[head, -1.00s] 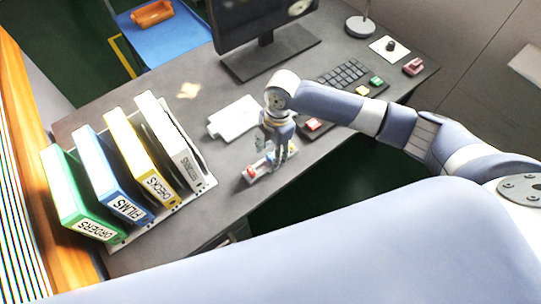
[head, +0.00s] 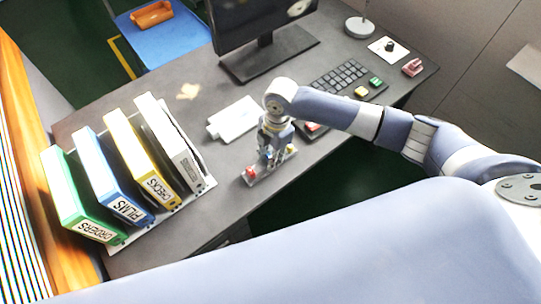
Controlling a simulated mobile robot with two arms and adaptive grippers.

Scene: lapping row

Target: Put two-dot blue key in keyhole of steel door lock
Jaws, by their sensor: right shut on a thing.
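My right gripper (head: 270,154) is over a small light grey holder (head: 262,178) near the desk's front edge. It is shut on a small bluish thing, apparently the blue key, between the holder's red piece (head: 250,172) and yellow piece (head: 291,150). The fingers hide most of it, and any dots on it are too small to tell. I cannot tell whether it is clear of the holder. I cannot make out the steel door lock or its keyhole. My left gripper is not in view.
Binders (head: 128,165) stand in a rack on the left. A white flat item (head: 236,119) lies behind the gripper. A monitor (head: 262,25), a keyboard (head: 340,80) and a lamp base (head: 361,27) are farther back. The desk between binders and holder is bare.

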